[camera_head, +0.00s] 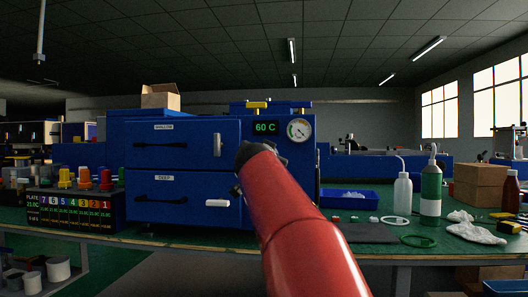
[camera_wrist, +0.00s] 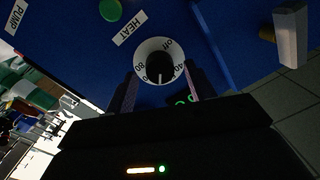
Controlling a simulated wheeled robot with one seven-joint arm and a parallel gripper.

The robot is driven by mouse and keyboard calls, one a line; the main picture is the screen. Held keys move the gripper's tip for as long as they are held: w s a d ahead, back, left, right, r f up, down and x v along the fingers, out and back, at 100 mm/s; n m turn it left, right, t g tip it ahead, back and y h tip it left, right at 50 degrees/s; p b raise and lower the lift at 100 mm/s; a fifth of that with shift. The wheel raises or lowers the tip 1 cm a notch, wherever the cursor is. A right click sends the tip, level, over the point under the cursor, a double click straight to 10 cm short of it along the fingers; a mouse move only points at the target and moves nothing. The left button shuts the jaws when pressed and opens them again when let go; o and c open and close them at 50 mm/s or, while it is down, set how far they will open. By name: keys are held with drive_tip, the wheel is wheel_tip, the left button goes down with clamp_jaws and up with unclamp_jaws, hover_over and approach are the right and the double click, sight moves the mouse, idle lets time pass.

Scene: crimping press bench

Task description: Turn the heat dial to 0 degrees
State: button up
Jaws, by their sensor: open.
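The heat dial (camera_wrist: 143,56) shows in the wrist view as a white disc with a black knob (camera_wrist: 159,70) at its middle, on the blue panel by a HEAT label (camera_wrist: 130,29). Its marks "off", "40" and "80" can be read. The knob's pointer lies between 40 and 80. My gripper (camera_wrist: 160,84) is open, with one finger on each side of the dial's lower part; I cannot tell whether either touches the knob. In the head view a green display (camera_head: 265,127) reads 60 C. My red arm hides the dial there.
A round gauge (camera_head: 299,130) sits right of the display. Two blue drawers (camera_head: 180,143) with handles are to the left. A green button (camera_wrist: 110,9) and a pale handle (camera_wrist: 291,35) flank the dial. Bottles (camera_head: 431,190) stand on the bench at the right.

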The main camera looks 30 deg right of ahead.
drive_tip(key=shift+w+d, duration=0.2)
drive_tip(key=shift+w, duration=0.1)
drive_tip(key=c, duration=1)
drive_tip(key=shift+o, duration=0.2)
